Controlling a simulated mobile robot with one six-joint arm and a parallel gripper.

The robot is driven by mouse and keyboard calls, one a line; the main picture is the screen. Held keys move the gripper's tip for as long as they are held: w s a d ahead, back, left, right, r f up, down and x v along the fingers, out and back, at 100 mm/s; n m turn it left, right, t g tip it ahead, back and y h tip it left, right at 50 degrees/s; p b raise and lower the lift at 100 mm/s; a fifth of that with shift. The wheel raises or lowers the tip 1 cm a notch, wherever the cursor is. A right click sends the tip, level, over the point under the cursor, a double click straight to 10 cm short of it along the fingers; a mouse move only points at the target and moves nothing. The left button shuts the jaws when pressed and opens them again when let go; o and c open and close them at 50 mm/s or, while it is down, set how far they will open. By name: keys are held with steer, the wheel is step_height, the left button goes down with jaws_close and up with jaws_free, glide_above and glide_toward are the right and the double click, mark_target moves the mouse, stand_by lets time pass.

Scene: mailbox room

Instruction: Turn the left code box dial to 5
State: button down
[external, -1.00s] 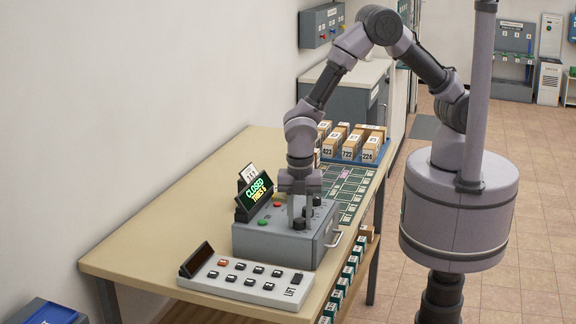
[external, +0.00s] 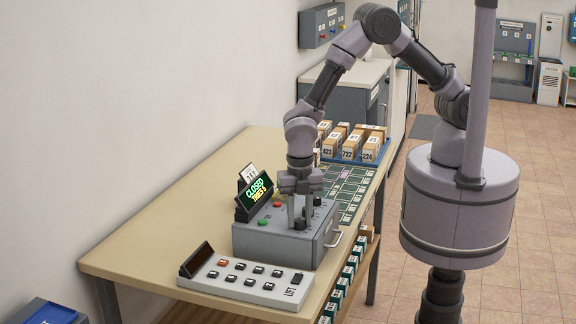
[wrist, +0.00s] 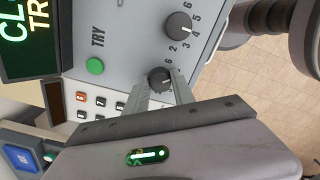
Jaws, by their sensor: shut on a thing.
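The grey code box (external: 272,240) stands on the table with a display reading CLOSED and TRIES (external: 256,196) at its back left. My gripper (external: 300,221) points down over the box's front part. In the wrist view its fingers (wrist: 163,88) are shut on a dark dial (wrist: 159,79), which is partly covered by them. Digits 2 and 6 show beside that dial; its pointer setting is hard to read. A second dark dial (wrist: 178,25) sits free, with digits 2 to 6 around it. A green TRY button (wrist: 95,65) is on the same face.
A white keypad panel (external: 245,281) with several keys lies in front of the box. Small numbered parcels (external: 352,143) stand in a blue tray behind it. The table's left part (external: 165,235) is clear.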

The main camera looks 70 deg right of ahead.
mark_target(300, 220)
steer(key=c, duration=1.1)
jaws_free()
steer(key=shift+o, duration=0.2)
steer(key=shift+r, duration=0.1)
step_height(300, 220, up, 17)
steer(key=p, duration=0.3)
steer(key=shift+r+p, duration=0.15)
steer(key=shift+p, duration=0.15)
steer(key=s+d+r+m+t+y+b, duration=0.1)
steer(key=s+d+m+t+b, duration=0.1)
steer(key=s+d+m+b, duration=0.5)
steer(key=s+d+r+m+t+y+b, duration=0.1)
steer(key=d+r+m+b, duration=0.1)
steer(key=d+m+b, duration=0.65)
steer(key=s+d+f+m+t+b, duration=0.2)
steer(key=s+d+f+m, duration=0.2)
steer(key=m, duration=0.9)
steer(key=s+d, duration=0.2)
steer(key=s, duration=0.1)
steer(key=shift+t, duration=0.4)
